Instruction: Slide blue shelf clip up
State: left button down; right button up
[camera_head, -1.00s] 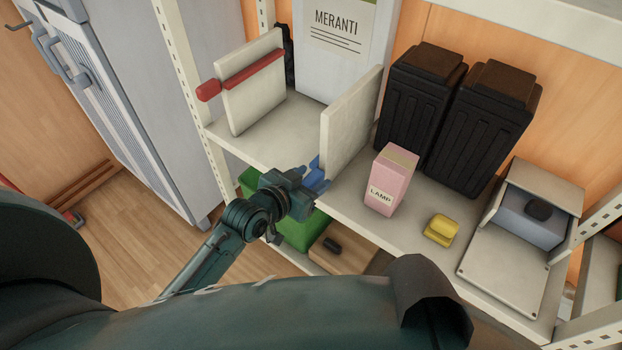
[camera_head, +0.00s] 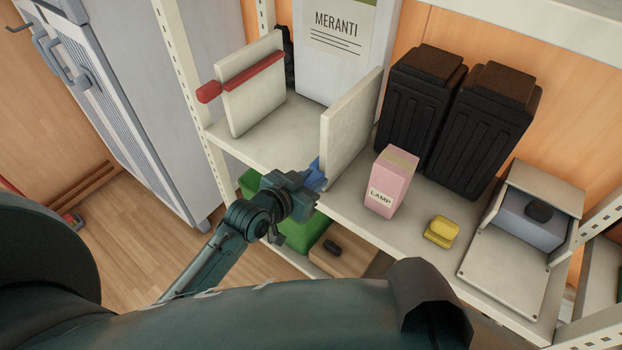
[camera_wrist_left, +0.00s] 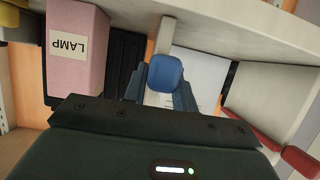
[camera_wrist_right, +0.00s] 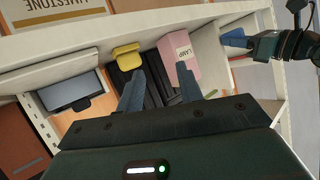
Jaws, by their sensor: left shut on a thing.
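The blue shelf clip (camera_head: 314,176) is at the front lower edge of the upright white divider panel (camera_head: 349,124) on the shelf. In the left wrist view the clip's blue knob (camera_wrist_left: 165,73) sits between my left fingers. My left gripper (camera_head: 312,182) is shut on the clip in the head view, hiding part of it. My right gripper (camera_wrist_right: 158,92) is open and empty in the right wrist view, its fingers apart in front of the shelf. The blue clip (camera_wrist_right: 236,39) also shows at the upper right there, next to my left gripper.
A pink LAMP box (camera_head: 391,181) stands just right of the divider. A yellow clip-like block (camera_head: 441,231) and two black bins (camera_head: 418,98) are further right. A second divider with a red bar (camera_head: 254,84) stands left. A green crate (camera_head: 298,232) is below.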

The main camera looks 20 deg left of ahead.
jog(key=shift+r, duration=0.1)
